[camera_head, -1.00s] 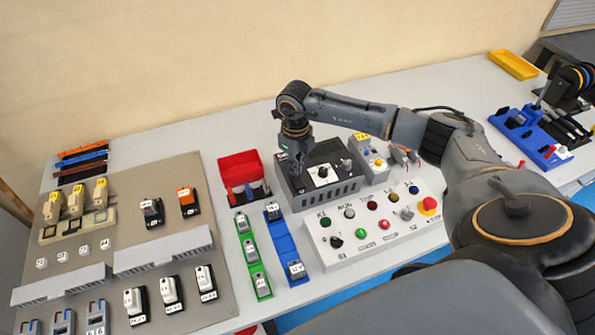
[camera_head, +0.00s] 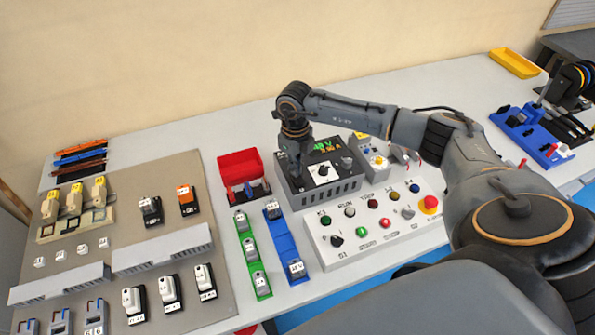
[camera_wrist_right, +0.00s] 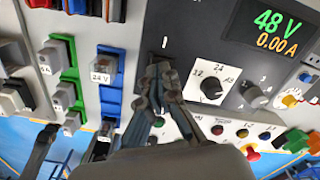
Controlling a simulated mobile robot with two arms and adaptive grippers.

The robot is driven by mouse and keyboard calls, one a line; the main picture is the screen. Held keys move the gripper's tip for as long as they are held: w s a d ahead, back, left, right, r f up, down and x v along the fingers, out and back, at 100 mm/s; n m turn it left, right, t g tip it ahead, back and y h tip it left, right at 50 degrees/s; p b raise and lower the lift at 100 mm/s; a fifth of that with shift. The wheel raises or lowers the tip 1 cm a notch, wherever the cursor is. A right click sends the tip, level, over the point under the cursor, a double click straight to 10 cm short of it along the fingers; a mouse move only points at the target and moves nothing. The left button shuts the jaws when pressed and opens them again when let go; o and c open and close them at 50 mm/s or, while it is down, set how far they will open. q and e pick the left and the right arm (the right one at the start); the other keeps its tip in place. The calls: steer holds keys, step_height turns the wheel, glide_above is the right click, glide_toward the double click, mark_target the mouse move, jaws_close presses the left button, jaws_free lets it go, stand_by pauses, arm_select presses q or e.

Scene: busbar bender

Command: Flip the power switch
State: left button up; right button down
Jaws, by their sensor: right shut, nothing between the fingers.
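The power supply (camera_head: 335,182) is a dark grey box with a vented front, standing on the table in the head view. Its display (camera_head: 324,146) is lit green, and in the right wrist view the display (camera_wrist_right: 277,32) reads 48 V and 0.00 A. My right gripper (camera_head: 297,184) is pointed down at the left part of its top panel. In the right wrist view the gripper (camera_wrist_right: 160,68) is shut and empty, just below an "I" mark. The fingers hide the power switch, so its position and any contact cannot be seen. My left gripper is not in view.
A black selector knob (camera_wrist_right: 210,86) and a grey knob (camera_wrist_right: 254,95) are right of the fingers. A white button panel (camera_head: 340,255) stands in front.

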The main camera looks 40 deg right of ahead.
step_height(320, 180, up, 7)
steer(key=p, duration=0.4)
steer(key=shift+f, duration=0.15)
stand_by(0.5)
